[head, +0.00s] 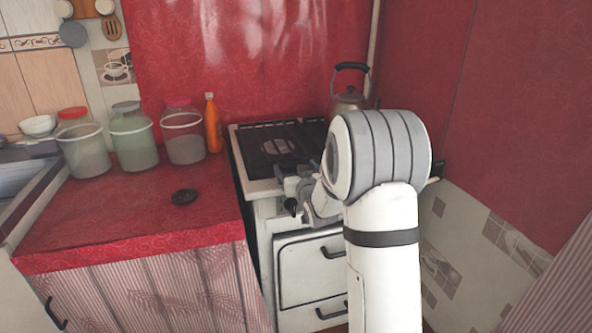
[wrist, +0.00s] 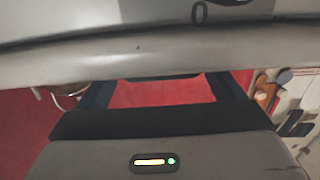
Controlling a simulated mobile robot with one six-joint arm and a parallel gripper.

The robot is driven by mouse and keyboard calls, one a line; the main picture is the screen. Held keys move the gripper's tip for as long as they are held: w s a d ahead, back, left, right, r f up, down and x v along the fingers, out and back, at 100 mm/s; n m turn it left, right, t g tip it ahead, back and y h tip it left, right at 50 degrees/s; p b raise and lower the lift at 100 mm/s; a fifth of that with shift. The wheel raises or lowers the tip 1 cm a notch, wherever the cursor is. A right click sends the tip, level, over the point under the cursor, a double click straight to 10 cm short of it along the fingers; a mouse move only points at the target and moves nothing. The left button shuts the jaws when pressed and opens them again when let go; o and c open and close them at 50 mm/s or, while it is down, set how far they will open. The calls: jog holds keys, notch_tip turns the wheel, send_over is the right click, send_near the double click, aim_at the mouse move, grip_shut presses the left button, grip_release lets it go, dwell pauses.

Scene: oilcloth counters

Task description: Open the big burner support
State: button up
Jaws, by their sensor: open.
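The white stove (head: 262,187) stands against the red wall, with its black burner support (head: 255,160) on top; I cannot tell which part of it is the big one. My gripper (head: 294,190) is at the stove's front upper edge, partly hidden by my arm. In the wrist view my gripper (wrist: 160,84) has its two dark fingers spread, with only red showing between them. A pale stove panel (wrist: 120,68) with a dark "0" mark crosses the top of that view, close to the fingertips. Contact cannot be told.
A kettle (head: 348,103) stands at the stove's back right. The red counter (head: 130,220) at left holds several jars (head: 134,142), an orange bottle (head: 212,125) and a small black disc (head: 184,197). The counter's front is clear. A red wall (head: 510,130) bounds the right.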

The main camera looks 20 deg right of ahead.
jog(key=shift+c, duration=0.6)
jog(key=c, duration=1)
